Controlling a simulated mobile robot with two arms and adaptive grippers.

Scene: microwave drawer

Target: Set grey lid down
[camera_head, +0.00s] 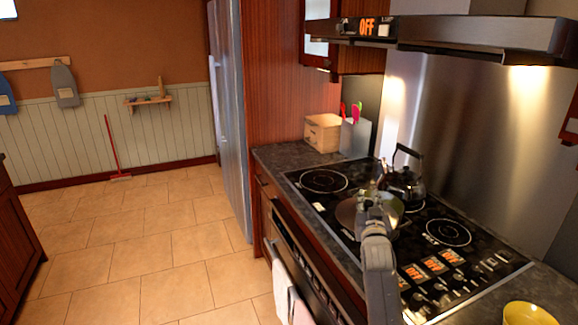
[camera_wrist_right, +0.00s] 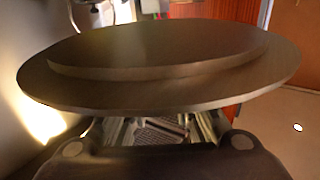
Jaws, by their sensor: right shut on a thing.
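The grey lid (camera_head: 346,212) is a round, dull metal disc over the middle of the black stovetop (camera_head: 318,205) in the head view. In the right wrist view the lid (camera_wrist_right: 160,75) fills the upper half as a wide stepped disc, just beyond the fingers. My right gripper (camera_head: 373,197) is shut on the lid. The exact grip point is hidden behind the lid's edge and the fingers. I cannot tell whether the lid touches the stovetop. My left gripper is in neither view.
A dark kettle (camera_head: 407,187) stands close behind the lid. A wooden box (camera_head: 323,133) and a grey utensil holder (camera_head: 355,138) stand on the far counter. A yellow bowl (camera_head: 528,314) is at the near right. A range hood (camera_head: 470,33) hangs above. The counter's left end (camera_head: 285,157) is bare.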

